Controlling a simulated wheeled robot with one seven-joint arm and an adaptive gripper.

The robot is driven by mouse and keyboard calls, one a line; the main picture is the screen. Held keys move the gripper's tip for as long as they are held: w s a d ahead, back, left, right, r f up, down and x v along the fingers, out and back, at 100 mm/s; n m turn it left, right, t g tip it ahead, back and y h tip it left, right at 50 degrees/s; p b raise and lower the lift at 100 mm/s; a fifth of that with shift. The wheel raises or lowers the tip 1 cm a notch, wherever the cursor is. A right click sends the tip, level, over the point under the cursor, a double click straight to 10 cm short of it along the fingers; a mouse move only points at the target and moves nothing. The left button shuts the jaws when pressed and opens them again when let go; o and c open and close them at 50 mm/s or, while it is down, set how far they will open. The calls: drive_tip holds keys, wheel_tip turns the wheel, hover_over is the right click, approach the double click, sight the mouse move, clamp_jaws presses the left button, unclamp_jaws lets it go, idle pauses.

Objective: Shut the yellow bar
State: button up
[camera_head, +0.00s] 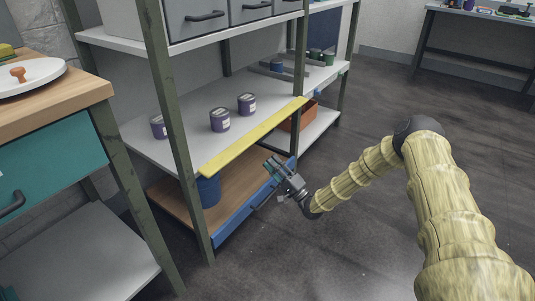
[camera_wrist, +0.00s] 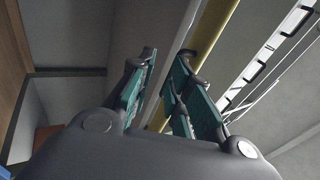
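The yellow bar (camera_head: 250,137) is a long flat strip along the front edge of the middle shelf. It runs between the two front posts of the shelving unit. It also shows in the wrist view (camera_wrist: 212,24), running diagonally above and behind the fingers. My gripper (camera_head: 272,163) is in front of and below the bar, near its middle. In the wrist view its two teal-padded fingers (camera_wrist: 166,58) stand apart with nothing held between them. I cannot tell whether the fingertips touch the bar.
Several purple cans (camera_head: 220,120) stand on the middle shelf (camera_head: 185,140) behind the bar. A blue bin (camera_head: 208,190) and a blue-fronted lower shelf (camera_head: 240,213) are below. Grey drawers (camera_head: 200,17) sit above. A wooden-topped teal cabinet (camera_head: 50,153) stands left. Floor at right is clear.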

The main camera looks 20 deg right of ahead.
sight(263, 132)
drive_tip(key=d+n+y+b, duration=0.1)
drive_tip(key=d+y+b, duration=0.2)
drive_tip(key=d, duration=0.2)
drive_tip(key=b+x, duration=0.3)
drive_tip(key=x, duration=0.8)
drive_tip(key=shift+w, duration=0.2)
drive_tip(key=shift+d, duration=0.1)
drive_tip(key=shift+f, duration=0.1)
clamp_jaws()
